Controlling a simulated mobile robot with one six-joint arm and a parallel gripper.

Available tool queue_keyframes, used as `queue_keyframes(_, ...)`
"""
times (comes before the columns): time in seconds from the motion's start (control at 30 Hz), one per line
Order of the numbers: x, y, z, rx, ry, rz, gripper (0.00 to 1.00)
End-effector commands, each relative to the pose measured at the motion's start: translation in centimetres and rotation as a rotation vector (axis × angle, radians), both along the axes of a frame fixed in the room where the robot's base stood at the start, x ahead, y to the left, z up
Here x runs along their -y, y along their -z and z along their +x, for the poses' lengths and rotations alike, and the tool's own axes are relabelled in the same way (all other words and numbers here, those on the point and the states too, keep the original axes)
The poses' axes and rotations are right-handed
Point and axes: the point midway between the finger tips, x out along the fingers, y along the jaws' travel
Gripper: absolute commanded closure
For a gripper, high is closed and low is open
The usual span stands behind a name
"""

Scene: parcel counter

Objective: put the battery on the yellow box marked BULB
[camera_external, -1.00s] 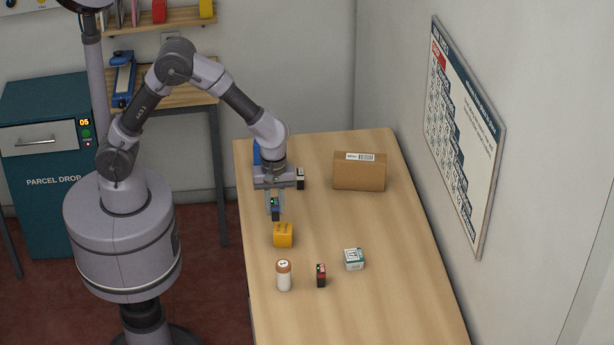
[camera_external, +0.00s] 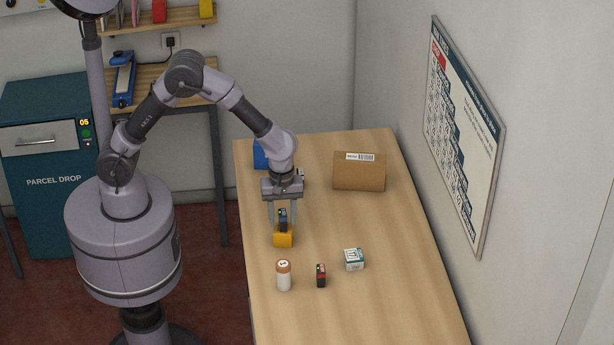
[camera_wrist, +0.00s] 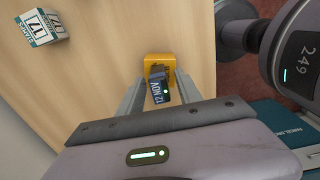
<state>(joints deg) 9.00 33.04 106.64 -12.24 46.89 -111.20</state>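The battery (camera_external: 283,218), a small dark block with a green spot, stands on top of the yellow box (camera_external: 283,239). In the wrist view the battery (camera_wrist: 160,90) shows white lettering, and the yellow box (camera_wrist: 159,61) is behind it. My gripper (camera_external: 282,222) points down with one finger on each side of the battery. Gaps show between the fingers and the battery, so it looks open around it. The wrist view also shows the fingers (camera_wrist: 162,82) on both sides. The box's marking cannot be read here.
A white bottle with a brown top (camera_external: 284,276), a red and black block (camera_external: 321,275) and a white and green box (camera_external: 354,259) stand in front. A cardboard parcel (camera_external: 359,172) is at the back. A blue item (camera_external: 259,155) is partly hidden. The right front is clear.

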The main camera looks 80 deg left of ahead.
Motion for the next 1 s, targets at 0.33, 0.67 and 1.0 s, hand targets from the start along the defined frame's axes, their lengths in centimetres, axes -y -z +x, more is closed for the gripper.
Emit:
queue_keyframes(0.33,0.0,-5.3,0.1,0.004,0.0,0.0,0.59)
queue_keyframes(0.67,0.0,-12.1,0.0,0.001,0.001,0.0,0.59)
queue_keyframes(1.0,-7.1,-25.2,-11.7,0.228,1.055,0.229,0.59)
